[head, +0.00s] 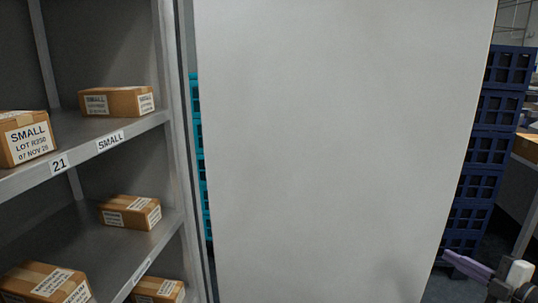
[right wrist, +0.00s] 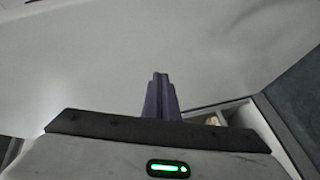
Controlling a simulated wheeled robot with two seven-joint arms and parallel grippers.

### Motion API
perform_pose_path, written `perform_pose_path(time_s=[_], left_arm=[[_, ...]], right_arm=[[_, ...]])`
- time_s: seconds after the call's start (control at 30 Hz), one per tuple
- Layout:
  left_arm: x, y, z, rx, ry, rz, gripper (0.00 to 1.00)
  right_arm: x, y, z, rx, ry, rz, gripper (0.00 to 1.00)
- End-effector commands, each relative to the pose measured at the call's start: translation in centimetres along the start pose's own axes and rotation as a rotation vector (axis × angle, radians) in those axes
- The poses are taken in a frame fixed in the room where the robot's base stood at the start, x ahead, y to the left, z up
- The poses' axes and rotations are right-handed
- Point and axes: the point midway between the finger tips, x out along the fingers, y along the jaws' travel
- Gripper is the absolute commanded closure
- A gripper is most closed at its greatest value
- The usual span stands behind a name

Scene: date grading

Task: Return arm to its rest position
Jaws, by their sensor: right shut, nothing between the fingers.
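My right gripper (head: 466,265) shows at the bottom right of the head view, with its purple fingers pointing left in front of the blue crates. In the right wrist view, the two purple fingers (right wrist: 160,92) are pressed together with nothing between them. They are apart from any box. My left gripper is not in either view.
A large pale panel (head: 330,150) fills the middle. At the left, a grey metal shelf (head: 140,125) holds several cardboard boxes (head: 117,101) with labels. Dark blue crates (head: 487,150) are stacked behind at the right. Turquoise crates (head: 195,135) show behind the panel's left edge.

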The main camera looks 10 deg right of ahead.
Motion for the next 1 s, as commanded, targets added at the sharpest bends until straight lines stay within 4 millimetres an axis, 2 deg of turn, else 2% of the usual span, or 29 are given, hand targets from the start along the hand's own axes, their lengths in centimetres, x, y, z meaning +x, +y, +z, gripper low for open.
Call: perform_pose_path(time_s=[0.03,0.1,0.17,0.2,0.27,0.3,0.37,0.4,0.47,0.5,0.6,0.73,0.83,0.9,1.0], left_arm=[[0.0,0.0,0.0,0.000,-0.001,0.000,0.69],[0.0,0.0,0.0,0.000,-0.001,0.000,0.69],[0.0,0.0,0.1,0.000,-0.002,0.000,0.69],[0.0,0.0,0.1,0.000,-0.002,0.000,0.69],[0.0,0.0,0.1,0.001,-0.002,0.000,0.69],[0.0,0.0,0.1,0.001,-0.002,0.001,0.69],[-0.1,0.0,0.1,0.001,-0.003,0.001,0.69],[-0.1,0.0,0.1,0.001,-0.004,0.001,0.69],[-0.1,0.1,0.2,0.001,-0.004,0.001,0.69],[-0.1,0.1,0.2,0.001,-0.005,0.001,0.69],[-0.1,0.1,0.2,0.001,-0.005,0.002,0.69],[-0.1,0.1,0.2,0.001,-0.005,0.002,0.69],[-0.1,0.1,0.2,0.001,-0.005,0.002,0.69],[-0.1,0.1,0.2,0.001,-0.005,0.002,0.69],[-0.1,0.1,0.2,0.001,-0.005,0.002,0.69]], right_arm=[[-0.7,-4.3,-0.4,0.087,-0.033,-0.032,1.00],[-1.6,-9.5,-1.3,0.196,-0.082,-0.077,1.00],[-2.4,-13.9,-2.5,0.291,-0.123,-0.117,1.00],[-3.1,-16.7,-3.5,0.355,-0.151,-0.143,1.00],[-4.1,-20.8,-5.4,0.451,-0.192,-0.183,1.00],[-4.8,-23.4,-6.8,0.517,-0.220,-0.209,1.00],[-5.8,-27.1,-9.4,0.615,-0.259,-0.249,1.00],[-6.6,-29.4,-11.3,0.683,-0.285,-0.275,1.00],[-7.7,-32.5,-14.5,0.783,-0.324,-0.315,1.00],[-8.4,-34.3,-16.8,0.849,-0.350,-0.342,1.00],[-9.8,-37.7,-22.3,1.003,-0.407,-0.401,1.00],[-11.1,-40.1,-28.3,1.157,-0.463,-0.461,1.00],[-11.6,-40.8,-31.0,1.227,-0.489,-0.487,1.00],[-11.7,-41.0,-31.9,1.251,-0.497,-0.497,1.00],[-11.8,-41.1,-32.3,1.261,-0.502,-0.502,1.00]])
